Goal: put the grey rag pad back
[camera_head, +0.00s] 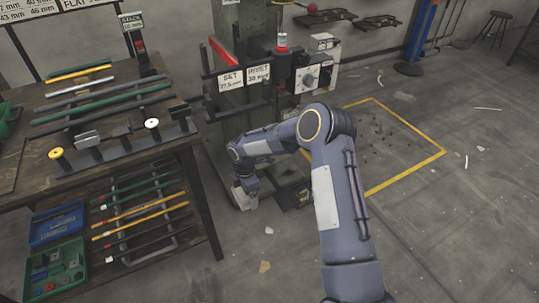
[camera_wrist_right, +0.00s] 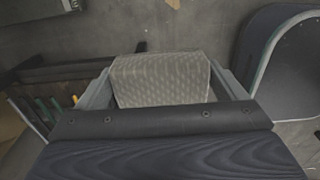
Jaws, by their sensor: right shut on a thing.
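The grey rag pad (camera_wrist_right: 160,80), with a dimpled weave, is between the fingers of my right gripper (camera_wrist_right: 162,90) in the right wrist view. The gripper is shut on it. In the head view my right gripper (camera_head: 245,192) hangs low in front of the rivet press (camera_head: 285,75), just right of the workbench's legs. A pale patch at its tip seems to be the pad, but it is too small to be sure. My left gripper is not in view.
The workbench (camera_head: 22,190) at the left carries rods and a rack of stops. A lower shelf holds more rods, with a blue bin (camera_head: 55,228) and a green bin (camera_head: 35,285). A yellow floor outline (camera_head: 415,165) lies right of the press. The floor in front is mostly clear.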

